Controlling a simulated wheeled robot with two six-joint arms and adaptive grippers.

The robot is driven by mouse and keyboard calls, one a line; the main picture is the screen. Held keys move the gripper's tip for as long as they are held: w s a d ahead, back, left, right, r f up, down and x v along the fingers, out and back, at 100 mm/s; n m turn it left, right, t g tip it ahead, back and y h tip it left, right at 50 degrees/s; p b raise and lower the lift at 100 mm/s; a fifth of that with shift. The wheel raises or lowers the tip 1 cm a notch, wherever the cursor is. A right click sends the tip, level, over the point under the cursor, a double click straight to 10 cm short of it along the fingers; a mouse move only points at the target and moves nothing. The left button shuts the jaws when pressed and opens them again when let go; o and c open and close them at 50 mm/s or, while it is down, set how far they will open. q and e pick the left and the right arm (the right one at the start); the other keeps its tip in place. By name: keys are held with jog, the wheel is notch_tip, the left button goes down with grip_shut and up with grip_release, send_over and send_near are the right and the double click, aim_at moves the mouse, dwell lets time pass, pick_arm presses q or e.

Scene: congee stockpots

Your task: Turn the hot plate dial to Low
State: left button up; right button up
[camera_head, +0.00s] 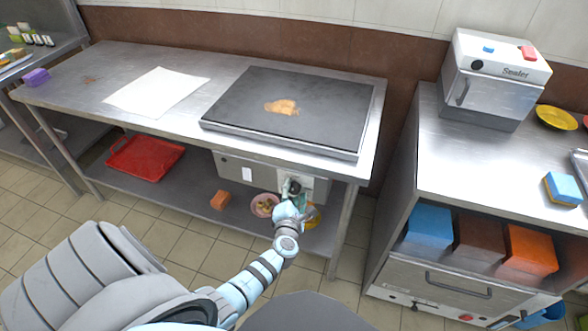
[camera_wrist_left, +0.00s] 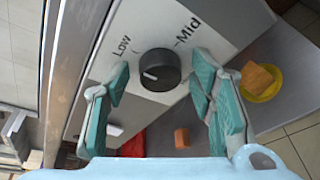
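The hot plate (camera_head: 240,118) is a dark flat slab on the steel table, with a light panel (camera_head: 315,186) below its front edge. The round black dial (camera_wrist_left: 160,71) sits on this panel. The word Low (camera_wrist_left: 122,46) is printed at its upper left and Mid (camera_wrist_left: 187,31) at its upper right. The dial's short white mark (camera_wrist_left: 150,76) lies left of its centre, away from Mid. My left gripper (camera_wrist_left: 160,83) is open, its teal fingers on either side of the dial with visible gaps. In the head view my left gripper (camera_head: 291,198) is at the panel. My right gripper is not in view.
A white sheet (camera_head: 157,92) lies left of the hot plate. A red tray (camera_head: 146,156), an orange block (camera_head: 220,200) and a pink bowl (camera_head: 263,205) are on the lower shelf. A counter with a white appliance (camera_head: 493,78) stands at the right.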

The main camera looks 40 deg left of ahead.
pick_arm(q)
jog(key=v, duration=1.2)
jog(key=shift+r, duration=0.1)
